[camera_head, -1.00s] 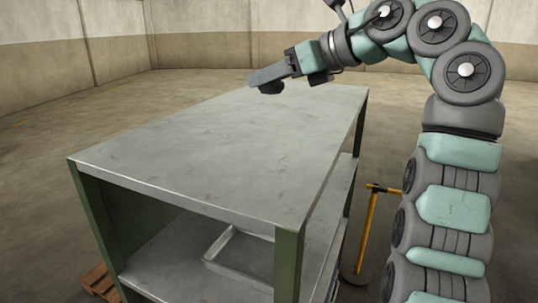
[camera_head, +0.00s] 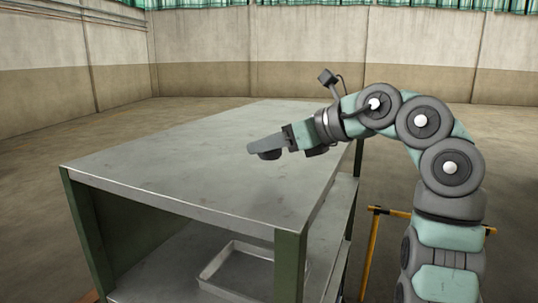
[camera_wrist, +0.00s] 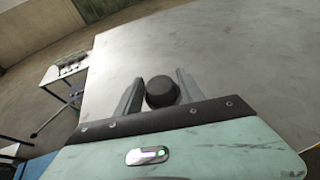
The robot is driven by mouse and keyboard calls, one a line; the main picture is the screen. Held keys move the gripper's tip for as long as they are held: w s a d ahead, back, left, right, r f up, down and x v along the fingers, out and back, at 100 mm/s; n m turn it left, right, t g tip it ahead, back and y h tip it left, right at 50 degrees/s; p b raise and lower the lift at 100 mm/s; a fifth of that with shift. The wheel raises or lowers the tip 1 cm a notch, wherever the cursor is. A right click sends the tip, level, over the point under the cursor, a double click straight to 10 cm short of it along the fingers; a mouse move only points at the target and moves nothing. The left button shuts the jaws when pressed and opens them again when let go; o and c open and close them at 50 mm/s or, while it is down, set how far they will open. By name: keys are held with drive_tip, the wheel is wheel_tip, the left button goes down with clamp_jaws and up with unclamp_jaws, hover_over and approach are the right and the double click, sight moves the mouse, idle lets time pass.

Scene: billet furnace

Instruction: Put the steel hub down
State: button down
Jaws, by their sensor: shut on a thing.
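My gripper (camera_head: 254,149) is shut on the steel hub (camera_head: 270,155), a dark round piece showing just below the fingers in the head view. In the wrist view the hub (camera_wrist: 161,92) is a dark grey disc-like cap between the two grey fingers. The gripper is over the grey metal top of the workbench (camera_head: 170,170), coming in from the right. I cannot tell from these views how large the gap between hub and top is. The hub's underside is hidden.
The bench top is bare around the gripper. A shallow metal tray (camera_head: 213,263) lies on the lower shelf. A yellow-and-black stand (camera_head: 372,245) is right of the bench. In the wrist view a small table (camera_wrist: 62,72) with items stands at left.

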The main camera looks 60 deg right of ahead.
sight(280, 154)
drive_tip(key=shift+f, duration=1.35)
drive_tip(key=shift+f, duration=0.15)
drive_tip(key=c, duration=0.7)
unclamp_jaws()
drive_tip(key=b+v, duration=0.2)
drive_tip(key=v, duration=1)
